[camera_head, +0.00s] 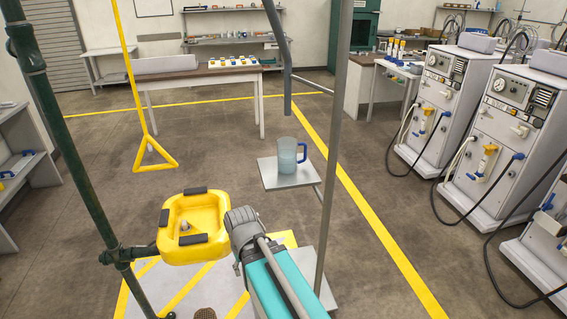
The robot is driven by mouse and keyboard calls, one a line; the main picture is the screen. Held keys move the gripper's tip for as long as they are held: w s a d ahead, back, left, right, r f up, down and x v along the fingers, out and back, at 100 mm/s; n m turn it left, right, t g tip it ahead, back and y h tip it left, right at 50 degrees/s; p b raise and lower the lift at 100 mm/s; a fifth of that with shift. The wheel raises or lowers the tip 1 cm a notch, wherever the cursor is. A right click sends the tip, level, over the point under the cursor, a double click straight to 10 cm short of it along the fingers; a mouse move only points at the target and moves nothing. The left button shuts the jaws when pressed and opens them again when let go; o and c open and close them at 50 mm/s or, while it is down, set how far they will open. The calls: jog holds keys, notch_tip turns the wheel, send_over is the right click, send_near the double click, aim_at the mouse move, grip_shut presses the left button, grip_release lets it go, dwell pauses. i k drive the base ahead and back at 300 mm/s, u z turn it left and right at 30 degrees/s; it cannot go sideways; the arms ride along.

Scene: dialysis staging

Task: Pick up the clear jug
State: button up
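The clear jug (287,157) stands upright on a small light-grey shelf (275,183) near the middle of the head view. It is see-through, with a bluish tint inside, and its blue handle (303,153) points right. A teal and grey arm part, which looks like mine, rises from the bottom centre and ends in a grey rounded joint below and left of the shelf. I see no gripper fingers, so whether my gripper is open or shut does not show. Nothing is touching the jug.
A yellow basin (190,248) on a green pipe (62,130) is left of the arm. A grey post (335,130) stands right beside the jug. A yellow triangular pull handle (155,158) hangs at left. Dialysis machines (510,140) line the right. Floor beyond the shelf is clear.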

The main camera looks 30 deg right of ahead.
aim_at(292, 155)
jog(key=z, duration=0.05)
jog(key=i, duration=1)
jog(key=u, duration=0.05)
